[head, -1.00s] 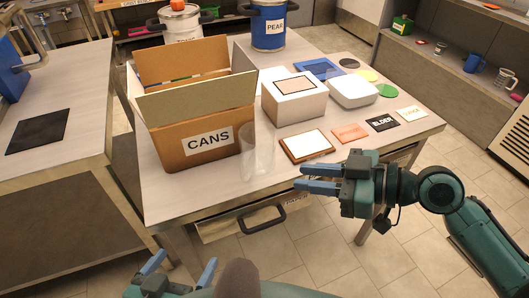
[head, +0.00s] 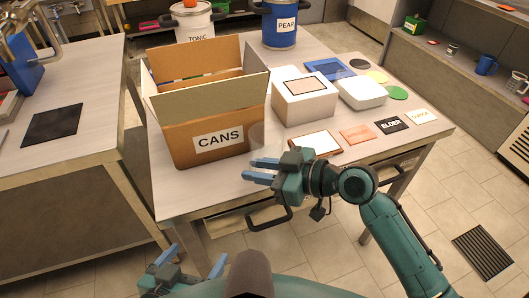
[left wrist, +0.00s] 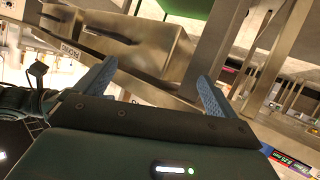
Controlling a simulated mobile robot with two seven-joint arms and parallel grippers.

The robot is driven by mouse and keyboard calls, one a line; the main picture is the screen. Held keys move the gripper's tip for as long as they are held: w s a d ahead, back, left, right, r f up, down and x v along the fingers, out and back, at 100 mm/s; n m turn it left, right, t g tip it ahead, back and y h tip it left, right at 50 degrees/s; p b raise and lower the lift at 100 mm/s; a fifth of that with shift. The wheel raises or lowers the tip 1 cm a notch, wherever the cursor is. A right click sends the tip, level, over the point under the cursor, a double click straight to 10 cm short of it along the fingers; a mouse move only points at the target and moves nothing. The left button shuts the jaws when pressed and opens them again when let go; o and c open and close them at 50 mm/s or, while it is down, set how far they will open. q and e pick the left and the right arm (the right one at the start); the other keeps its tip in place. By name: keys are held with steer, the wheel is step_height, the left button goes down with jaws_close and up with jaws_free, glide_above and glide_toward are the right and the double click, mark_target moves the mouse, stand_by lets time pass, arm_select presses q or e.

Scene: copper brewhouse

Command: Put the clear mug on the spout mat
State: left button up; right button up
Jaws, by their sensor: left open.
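A clear mug (head: 516,80) stands on the side shelf at the far right in the head view, beside a blue mug. A tall clear glass (head: 258,134) stands on the table by the CANS box, largely hidden behind my right gripper (head: 249,170). The right gripper's fingers are apart; I cannot tell whether they touch the glass. A black mat (head: 52,122) lies flat and bare on the left counter; I cannot tell whether it is the spout mat. My left gripper (head: 192,260) is open and empty, low before the table; it also shows in the left wrist view (left wrist: 155,75).
Tonic and pear tubs stand behind. A drawer handle (head: 268,220) juts out in front.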

steer(key=shift+c, duration=0.5)
jaws_close()
steer(key=shift+r, duration=0.15)
